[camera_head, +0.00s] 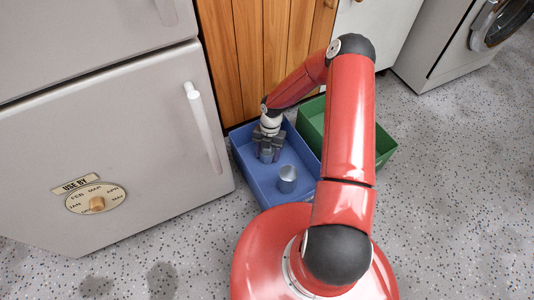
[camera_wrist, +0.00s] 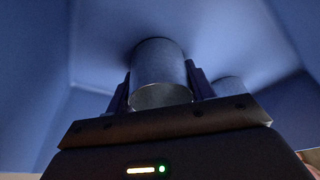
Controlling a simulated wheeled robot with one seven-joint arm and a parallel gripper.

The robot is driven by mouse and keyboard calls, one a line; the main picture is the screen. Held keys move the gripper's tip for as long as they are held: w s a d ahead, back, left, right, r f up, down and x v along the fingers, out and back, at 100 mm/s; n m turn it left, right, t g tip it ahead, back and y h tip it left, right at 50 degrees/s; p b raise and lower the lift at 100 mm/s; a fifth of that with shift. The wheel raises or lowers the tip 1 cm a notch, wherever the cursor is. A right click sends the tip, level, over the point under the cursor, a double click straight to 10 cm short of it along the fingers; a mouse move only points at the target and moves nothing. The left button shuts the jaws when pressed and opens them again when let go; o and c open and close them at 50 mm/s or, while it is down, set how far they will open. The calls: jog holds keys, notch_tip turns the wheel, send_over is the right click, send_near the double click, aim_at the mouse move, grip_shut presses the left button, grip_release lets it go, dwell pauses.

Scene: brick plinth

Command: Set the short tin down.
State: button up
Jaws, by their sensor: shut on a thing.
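The short tin (camera_wrist: 160,75) is a plain grey metal cylinder. It is between the two fingers of my gripper (camera_head: 267,154), which is shut on it. In the head view the gripper points down inside the blue crate (camera_head: 247,181), at its back left part, and covers much of the tin. In the wrist view the tin's far end is close to the blue floor; I cannot tell whether it touches.
A second grey tin (camera_head: 287,180) stands in the blue crate, nearer the front; it also shows past the right finger in the wrist view (camera_wrist: 228,86). A green crate (camera_head: 387,151) adjoins on the right. A fridge (camera_head: 150,130) stands close on the left.

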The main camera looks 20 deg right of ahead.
jog(key=o, duration=1)
jog(key=shift+f, duration=0.1)
jog(key=shift+c, duration=0.2)
